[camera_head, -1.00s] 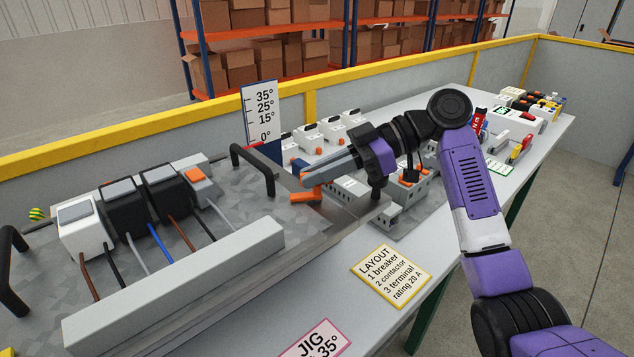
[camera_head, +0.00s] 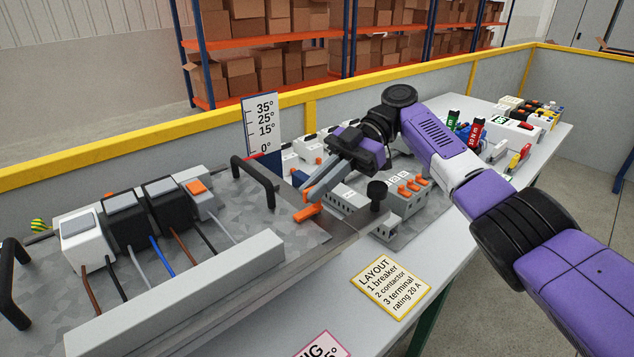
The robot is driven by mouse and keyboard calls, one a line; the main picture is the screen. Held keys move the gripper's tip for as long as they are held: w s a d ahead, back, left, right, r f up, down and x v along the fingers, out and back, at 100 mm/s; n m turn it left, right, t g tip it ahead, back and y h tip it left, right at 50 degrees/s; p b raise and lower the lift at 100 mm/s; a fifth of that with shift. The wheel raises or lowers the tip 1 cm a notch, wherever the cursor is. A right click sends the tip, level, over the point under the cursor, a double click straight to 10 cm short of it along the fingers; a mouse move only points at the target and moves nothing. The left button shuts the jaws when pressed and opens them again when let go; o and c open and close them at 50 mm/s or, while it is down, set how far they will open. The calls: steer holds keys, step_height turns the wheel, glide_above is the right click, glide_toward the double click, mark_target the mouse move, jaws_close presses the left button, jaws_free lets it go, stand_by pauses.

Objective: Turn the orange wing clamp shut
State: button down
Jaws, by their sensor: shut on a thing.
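The orange wing clamp (camera_head: 308,213) sits at the right end of the grey panel (camera_head: 232,212), near its front corner. My gripper (camera_head: 311,194) reaches in from the right, with its grey fingers pointing down and left. How far the clamp is turned cannot be told.
A black handle (camera_head: 257,180) stands just left of my gripper. Switch modules (camera_head: 130,212) with wires fill the panel's left. An angle scale (camera_head: 262,125) stands behind. A grey terminal block (camera_head: 400,198) and a yellow-edged layout card (camera_head: 391,287) lie to the right.

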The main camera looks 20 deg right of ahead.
steer(key=shift+f, duration=0.1)
stand_by(0.4)
steer(key=c, duration=1.5)
jaws_free()
